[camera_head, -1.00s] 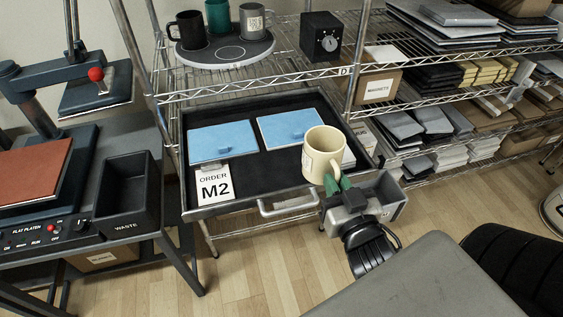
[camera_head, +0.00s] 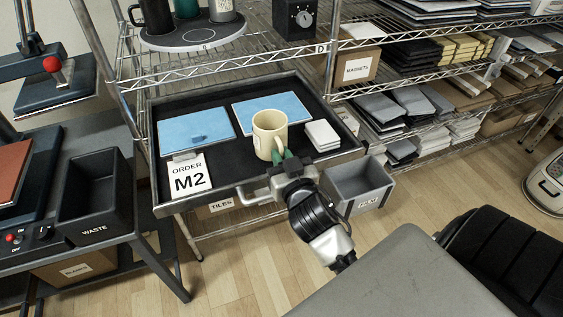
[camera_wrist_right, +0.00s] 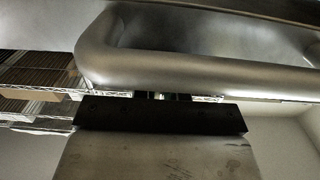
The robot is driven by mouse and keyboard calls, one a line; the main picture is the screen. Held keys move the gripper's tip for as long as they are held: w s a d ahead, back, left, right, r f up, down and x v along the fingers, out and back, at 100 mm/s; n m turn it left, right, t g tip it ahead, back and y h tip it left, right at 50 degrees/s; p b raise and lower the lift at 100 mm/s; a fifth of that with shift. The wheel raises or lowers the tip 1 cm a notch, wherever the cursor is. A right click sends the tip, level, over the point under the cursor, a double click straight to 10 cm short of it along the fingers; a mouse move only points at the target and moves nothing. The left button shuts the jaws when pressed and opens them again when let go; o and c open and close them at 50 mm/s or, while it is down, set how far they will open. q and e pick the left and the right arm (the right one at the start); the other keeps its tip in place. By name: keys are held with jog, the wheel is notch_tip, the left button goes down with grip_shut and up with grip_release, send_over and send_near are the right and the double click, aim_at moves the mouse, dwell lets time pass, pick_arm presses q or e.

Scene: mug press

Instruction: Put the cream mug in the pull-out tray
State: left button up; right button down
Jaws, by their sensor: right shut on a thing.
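The cream mug (camera_head: 269,131) is upright over the front right part of the black pull-out tray (camera_head: 226,172) in the head view. I cannot tell whether its base touches the tray floor. My right gripper (camera_head: 284,157) reaches over the tray's front rim, its green fingertips shut on the mug's handle side. In the right wrist view, the tray's metal handle (camera_wrist_right: 200,65) fills the upper part, and the mug is not visible there. My left gripper is not in view.
Two blue tiles (camera_head: 196,128) lie at the back of the tray, with an order card (camera_head: 189,178) at front left. White tiles (camera_head: 322,135) sit right of the mug. A grey film bin (camera_head: 360,187) stands right of my gripper. A shelf with a round mug board (camera_head: 190,38) is above.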

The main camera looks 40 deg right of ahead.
jog(key=shift+f, duration=0.55)
jog(key=c, duration=1.6)
grip_release()
jog(key=shift+f, duration=0.2)
jog(key=o, duration=0.4)
jog(key=shift+r, duration=0.1)
jog(key=shift+s+r, duration=0.1)
jog(key=shift+b+v, duration=1)
jog(key=shift+v, duration=4.95)
jog(key=shift+a, duration=0.1)
